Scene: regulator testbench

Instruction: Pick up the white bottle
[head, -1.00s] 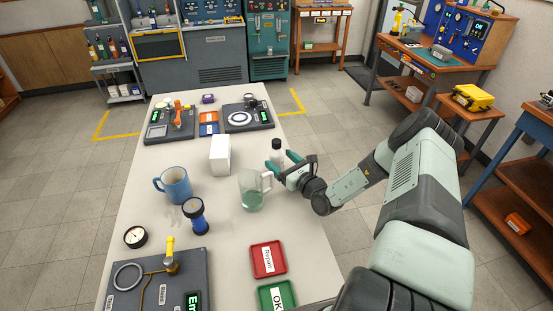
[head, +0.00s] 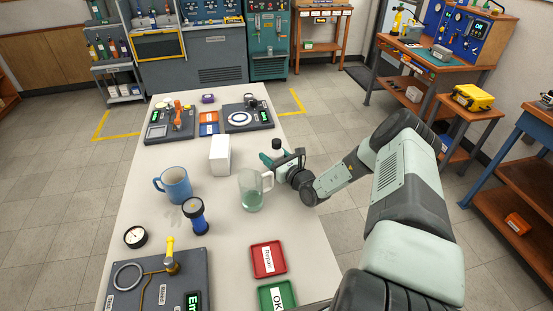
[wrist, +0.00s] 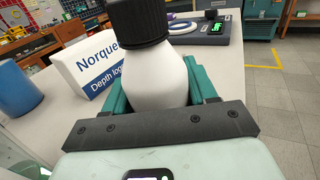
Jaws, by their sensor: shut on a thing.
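The white bottle with a ribbed black cap (head: 277,144) is upright near the table's right edge in the head view. In the wrist view the white bottle (wrist: 156,76) fills the space between the teal fingers, one on each side. Its base is hidden, so I cannot tell whether it touches the table.
A clear jug (head: 251,191) stands close in front of my gripper. A white box (head: 220,155) and a blue mug (head: 175,185) are to the left. Bare table (head: 245,145) lies behind.

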